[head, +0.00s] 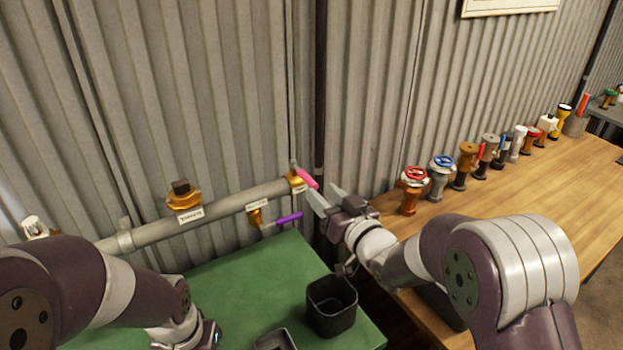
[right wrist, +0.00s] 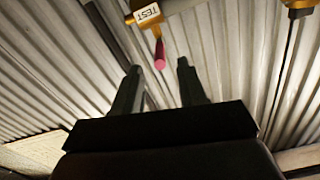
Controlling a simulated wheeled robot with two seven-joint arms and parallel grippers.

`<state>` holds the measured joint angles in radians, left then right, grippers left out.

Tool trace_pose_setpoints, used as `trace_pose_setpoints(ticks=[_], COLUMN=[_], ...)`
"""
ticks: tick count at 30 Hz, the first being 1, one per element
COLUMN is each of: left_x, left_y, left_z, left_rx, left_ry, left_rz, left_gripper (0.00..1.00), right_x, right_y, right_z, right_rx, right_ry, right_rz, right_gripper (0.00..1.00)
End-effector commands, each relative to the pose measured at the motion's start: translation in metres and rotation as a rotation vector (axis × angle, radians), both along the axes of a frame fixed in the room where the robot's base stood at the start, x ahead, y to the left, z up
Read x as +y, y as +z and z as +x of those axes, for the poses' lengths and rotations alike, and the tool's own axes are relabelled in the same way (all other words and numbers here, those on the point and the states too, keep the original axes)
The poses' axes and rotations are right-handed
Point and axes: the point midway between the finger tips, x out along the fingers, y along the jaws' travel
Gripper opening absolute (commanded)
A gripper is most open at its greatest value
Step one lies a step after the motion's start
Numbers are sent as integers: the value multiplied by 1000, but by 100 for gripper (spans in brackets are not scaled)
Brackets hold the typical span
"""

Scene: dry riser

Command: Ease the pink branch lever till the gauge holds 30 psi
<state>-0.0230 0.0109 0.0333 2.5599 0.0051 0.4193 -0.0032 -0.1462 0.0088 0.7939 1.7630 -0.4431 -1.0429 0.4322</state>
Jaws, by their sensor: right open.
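The pink branch lever (head: 306,178) sits on a brass valve (head: 295,182) at the right end of the grey pipe. In the right wrist view the pink lever (right wrist: 160,54) hangs beyond my fingertips, between their lines, below a label reading TEST (right wrist: 147,13). My right gripper (head: 325,196) is open and empty, its fingers just right of and below the lever, apart from it as far as I can tell. My left gripper (head: 212,338) is low at the bottom edge, mostly cut off; its jaws do not show clearly. I cannot make out a readable gauge.
A purple lever (head: 288,219) is on a second valve lower on the pipe (head: 235,202). A brass fitting (head: 184,196) is further left. A black bin (head: 331,305) stands on the green bench (head: 240,268). Several nozzles line the wooden table (head: 520,200) at right.

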Motion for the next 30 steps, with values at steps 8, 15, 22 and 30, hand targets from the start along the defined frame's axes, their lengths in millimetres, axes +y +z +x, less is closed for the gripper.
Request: trace_pose_setpoints(ticks=[8, 15, 22, 30], left_x=[0, 0, 0, 0], left_y=[10, 11, 11, 9], left_z=[0, 0, 0, 0], left_rx=[0, 0, 0, 0], left_ry=[0, 0, 0, 0], left_rz=[0, 0, 0, 0], left_gripper=[0, 0, 0, 0], right_x=[24, 28, 28, 30], right_y=[0, -1, -1, -1], right_z=[41, 49, 49, 49], right_rx=[2, 2, 2, 2], right_ry=[-1, -2, -2, -2], right_rz=[-1, -1, -1, -1], right_gripper=[41, 41, 12, 0])
